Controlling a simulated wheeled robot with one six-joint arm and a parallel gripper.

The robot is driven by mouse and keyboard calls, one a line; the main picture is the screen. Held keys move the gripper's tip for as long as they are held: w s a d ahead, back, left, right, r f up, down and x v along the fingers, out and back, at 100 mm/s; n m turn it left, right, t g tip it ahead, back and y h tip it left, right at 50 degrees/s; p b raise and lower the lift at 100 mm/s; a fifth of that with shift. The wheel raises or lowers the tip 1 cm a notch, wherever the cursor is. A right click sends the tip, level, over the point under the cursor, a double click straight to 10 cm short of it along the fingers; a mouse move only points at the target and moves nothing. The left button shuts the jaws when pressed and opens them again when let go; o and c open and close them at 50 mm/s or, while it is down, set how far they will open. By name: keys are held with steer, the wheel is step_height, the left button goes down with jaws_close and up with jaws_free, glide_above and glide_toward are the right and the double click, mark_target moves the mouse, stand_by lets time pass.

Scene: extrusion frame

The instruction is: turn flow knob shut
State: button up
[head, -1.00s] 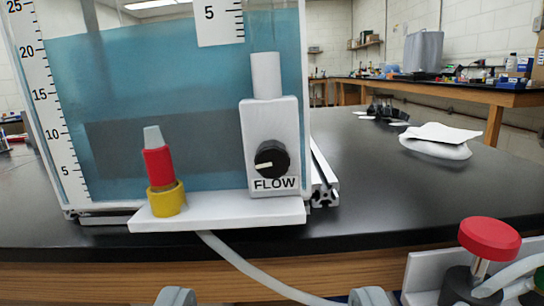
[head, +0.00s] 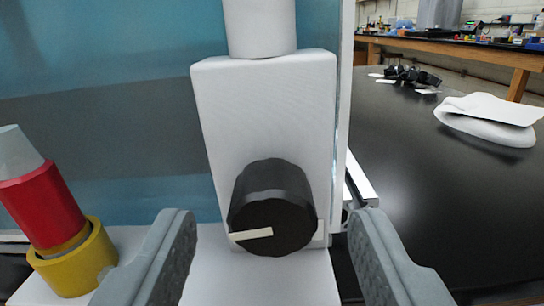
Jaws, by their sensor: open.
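The flow knob (head: 272,208) is a black round knob with a white pointer line on the front of a white block (head: 265,110). Its pointer points left, tilted slightly down. My gripper (head: 274,255) is open, with one grey finger at the lower left of the knob and one at the lower right. The fingertips look apart from the knob, with gaps on both sides.
A red and yellow fitting with a grey tip (head: 50,210) stands on the white ledge at left. The blue-filled tank (head: 110,100) is behind. A white pouch-like item (head: 490,118) and black parts (head: 410,76) lie on the dark bench at right.

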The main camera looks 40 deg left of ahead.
steer(key=shift+x, duration=1.3)
steer(key=c, duration=1)
steer(key=shift+m, duration=0.3)
